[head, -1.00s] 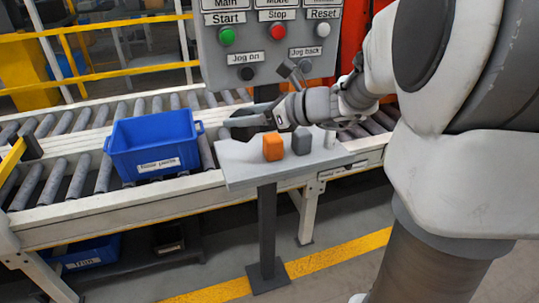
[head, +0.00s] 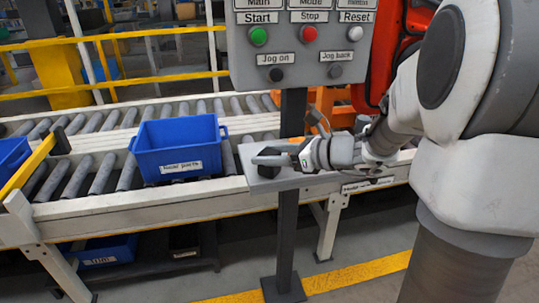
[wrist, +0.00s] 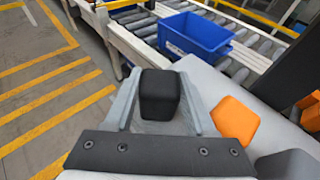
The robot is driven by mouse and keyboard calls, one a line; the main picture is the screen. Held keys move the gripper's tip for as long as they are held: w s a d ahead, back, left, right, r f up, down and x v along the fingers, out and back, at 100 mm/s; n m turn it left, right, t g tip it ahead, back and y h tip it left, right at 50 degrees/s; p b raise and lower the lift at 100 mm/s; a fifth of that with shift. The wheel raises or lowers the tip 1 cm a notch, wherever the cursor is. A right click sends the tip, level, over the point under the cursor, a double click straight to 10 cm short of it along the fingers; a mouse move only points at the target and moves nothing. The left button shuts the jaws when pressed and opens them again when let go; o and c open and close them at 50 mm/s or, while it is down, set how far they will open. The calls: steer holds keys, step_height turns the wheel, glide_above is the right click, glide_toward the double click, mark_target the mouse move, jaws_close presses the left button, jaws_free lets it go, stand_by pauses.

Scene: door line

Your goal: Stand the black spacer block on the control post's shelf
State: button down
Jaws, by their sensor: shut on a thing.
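The black spacer block (wrist: 160,93) is between the two fingers of my gripper (wrist: 160,112), which is shut on it. In the head view, my gripper (head: 268,157) is low over the left part of the control post's grey shelf (head: 262,185). A dark part of the block (head: 268,171) shows just under the fingers. I cannot tell whether the block touches the shelf. In the wrist view, the shelf (wrist: 205,82) extends to the right, with an orange block (wrist: 235,120) and a grey block (wrist: 287,164) on it.
A blue bin (head: 177,147) stands on the roller conveyor (head: 105,172) to the left. An orange machine part (head: 340,108) is behind on the right. Yellow floor stripes (wrist: 60,90) show beyond the shelf's edge.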

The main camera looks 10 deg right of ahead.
steer(key=c, duration=0.5)
jaws_free()
steer(key=shift+f, duration=0.1)
steer(key=shift+r, duration=0.2)
steer(key=shift+p+v, duration=1.85)
steer(key=shift+v, duration=4.15)
steer(key=shift+f, duration=0.1)
